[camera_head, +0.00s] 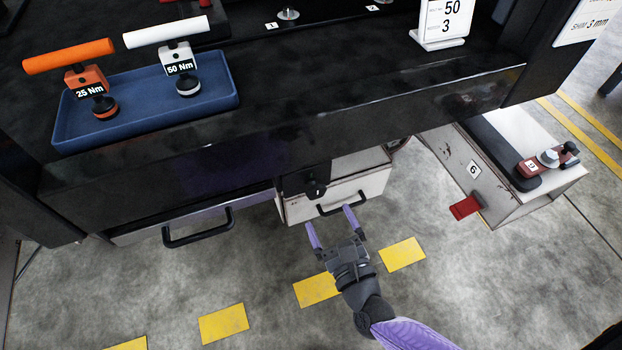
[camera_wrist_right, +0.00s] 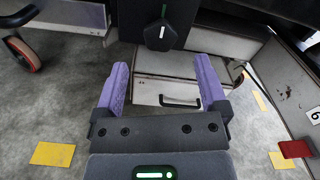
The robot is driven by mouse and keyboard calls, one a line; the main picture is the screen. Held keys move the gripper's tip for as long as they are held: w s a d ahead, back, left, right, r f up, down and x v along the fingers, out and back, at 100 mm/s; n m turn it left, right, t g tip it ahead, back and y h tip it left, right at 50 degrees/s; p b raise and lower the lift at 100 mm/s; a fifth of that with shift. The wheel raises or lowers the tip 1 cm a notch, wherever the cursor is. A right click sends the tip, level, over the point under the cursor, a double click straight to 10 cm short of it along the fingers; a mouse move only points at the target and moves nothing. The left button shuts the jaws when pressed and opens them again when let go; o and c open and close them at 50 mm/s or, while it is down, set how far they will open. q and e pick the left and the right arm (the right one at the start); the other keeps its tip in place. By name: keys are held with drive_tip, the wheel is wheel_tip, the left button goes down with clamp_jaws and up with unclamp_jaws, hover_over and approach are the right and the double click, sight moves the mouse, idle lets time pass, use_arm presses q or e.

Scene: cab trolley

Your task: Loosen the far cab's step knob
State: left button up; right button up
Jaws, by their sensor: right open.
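A black knob (camera_head: 317,190) with a white mark sits on a black block under the table's front edge, above a pale drawer-like box (camera_head: 345,188) with a black handle. In the right wrist view the knob (camera_wrist_right: 159,35) is many-sided, below a green line, ahead of and above the fingers. I cannot tell whether it is the far cab's step knob. My right gripper (camera_head: 330,220) is open and empty, with its purple fingers apart in front of the box. It also shows in the right wrist view (camera_wrist_right: 162,78). My left gripper is out of view.
A blue tray (camera_head: 150,129) holds orange 25 Nm and white 50 Nm tools. A pale unit marked 6 (camera_head: 455,160) with a red tab (camera_head: 466,207) stands right. A black handle (camera_head: 198,229) juts out left. The floor in front is clear.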

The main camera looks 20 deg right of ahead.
sight(317, 194)
drive_tip(key=w+b, duration=0.1)
drive_tip(key=w, duration=0.5)
drive_tip(key=shift+w+a+f+b, duration=0.15)
drive_tip(key=shift+w+b, duration=0.2)
drive_tip(key=shift+w, duration=0.25)
drive_tip(key=shift+c, duration=1.7)
drive_tip(key=c, duration=0.7)
clamp_jaws()
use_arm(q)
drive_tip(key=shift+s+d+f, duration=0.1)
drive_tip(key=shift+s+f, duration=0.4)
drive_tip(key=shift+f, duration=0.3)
